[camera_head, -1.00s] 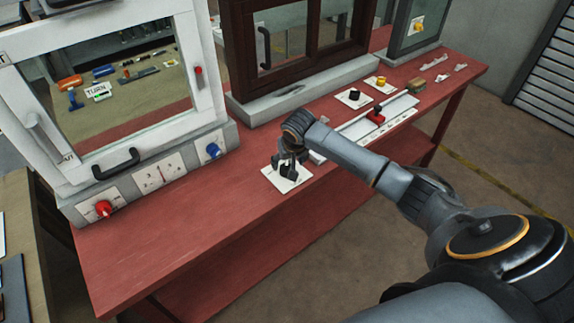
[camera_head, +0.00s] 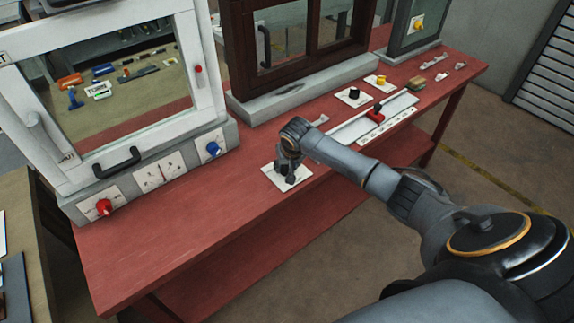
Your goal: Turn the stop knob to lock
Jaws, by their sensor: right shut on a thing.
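A white plate (camera_head: 299,180) lies flat on the red bench near its front edge. Its black knob is mostly hidden behind my right gripper (camera_head: 289,175), which points down over the plate. The right gripper is shut on this black knob. The markings on the plate are too small to read, so the knob's setting cannot be told. My left gripper is not in view.
The red bench (camera_head: 190,225) is clear left of the plate. A white-framed cabinet with a red knob (camera_head: 103,207) and a blue knob (camera_head: 213,149) stands behind. To the right are a slider panel (camera_head: 352,130), another black knob (camera_head: 354,94) and a yellow knob (camera_head: 381,79).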

